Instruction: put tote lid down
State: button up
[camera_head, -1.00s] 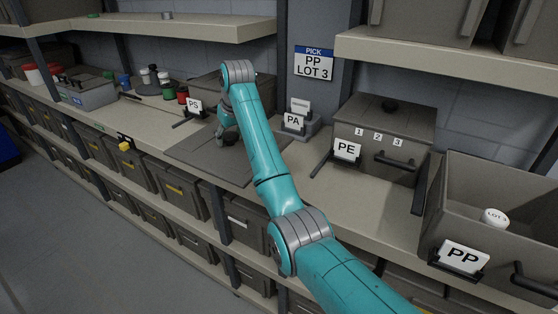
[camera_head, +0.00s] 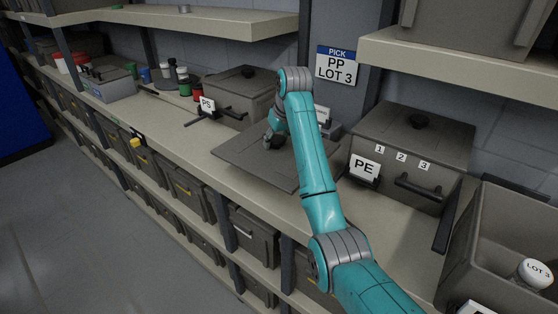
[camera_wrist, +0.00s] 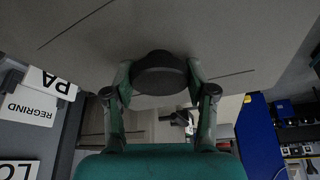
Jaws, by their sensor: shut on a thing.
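The tote lid (camera_head: 236,152) is a flat grey-brown panel with a dark round knob. It is level, low over the bench between the PS tote and the PE tote; I cannot tell whether it touches the bench. My gripper (camera_head: 272,140) is over the lid with its fingers at the knob. In the wrist view the gripper (camera_wrist: 160,85) is shut on the black knob (camera_wrist: 158,66), and the lid's surface (camera_wrist: 95,30) fills the top. The open PP tote (camera_head: 470,235) is at the right, with a white LOT 3 container (camera_head: 535,272) inside.
The closed PE tote (camera_head: 440,150) is right of my arm. The PS tote (camera_head: 247,88) stands behind the lid. Jars (camera_head: 184,84) and a grey box (camera_head: 110,86) are farther left. The bench's front edge runs close to the lid. A shelf (camera_head: 470,65) overhangs at upper right.

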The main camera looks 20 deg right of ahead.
jog(key=shift+f, duration=3.45)
jog(key=o, duration=1.4)
jog(key=shift+f, duration=0.1)
jog(key=shift+c, duration=0.2)
